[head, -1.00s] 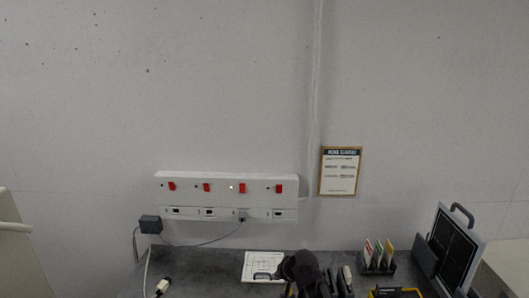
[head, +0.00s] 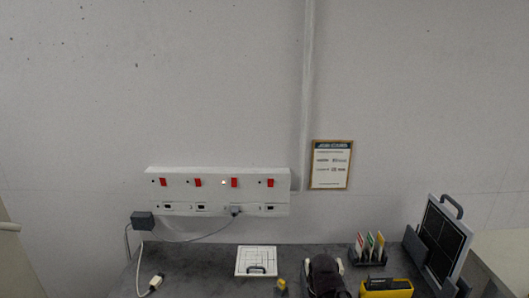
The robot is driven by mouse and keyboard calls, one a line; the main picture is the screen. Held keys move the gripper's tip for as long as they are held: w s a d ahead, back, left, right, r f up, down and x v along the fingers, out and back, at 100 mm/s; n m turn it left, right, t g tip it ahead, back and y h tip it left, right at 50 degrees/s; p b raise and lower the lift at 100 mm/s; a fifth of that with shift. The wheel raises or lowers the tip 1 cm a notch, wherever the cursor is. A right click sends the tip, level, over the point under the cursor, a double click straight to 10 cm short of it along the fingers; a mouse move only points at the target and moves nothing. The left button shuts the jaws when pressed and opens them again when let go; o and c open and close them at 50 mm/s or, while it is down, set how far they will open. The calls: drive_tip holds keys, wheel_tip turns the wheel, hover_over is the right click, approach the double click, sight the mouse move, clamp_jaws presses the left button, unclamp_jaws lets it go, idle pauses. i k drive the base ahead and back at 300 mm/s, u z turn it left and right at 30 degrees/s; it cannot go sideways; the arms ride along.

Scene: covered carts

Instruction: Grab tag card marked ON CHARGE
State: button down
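Several tag cards (head: 370,242) stand upright in a dark rack (head: 371,258) at the back right of the dark bench; red, yellow and green show on them. Their lettering is too small to read, so I cannot tell which is marked ON CHARGE. A dark rounded shape with pale sides, apparently the end of my arm with my gripper (head: 325,276), shows at the bottom edge, left of and nearer than the rack. It is apart from the cards in the picture. Its fingers cannot be made out.
A white switch panel (head: 218,180) with red switches is on the wall. A white board (head: 256,260) lies on the bench (head: 205,268). A yellow-and-black device (head: 386,288) stands in front of the rack. A dark framed panel (head: 442,240) stands to its right. A plug (head: 152,284) lies at left.

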sight(380, 241)
drive_tip(key=k, duration=0.65)
drive_tip(key=u, duration=0.55)
drive_tip(key=i, duration=1.5)
drive_tip(key=z, duration=0.4)
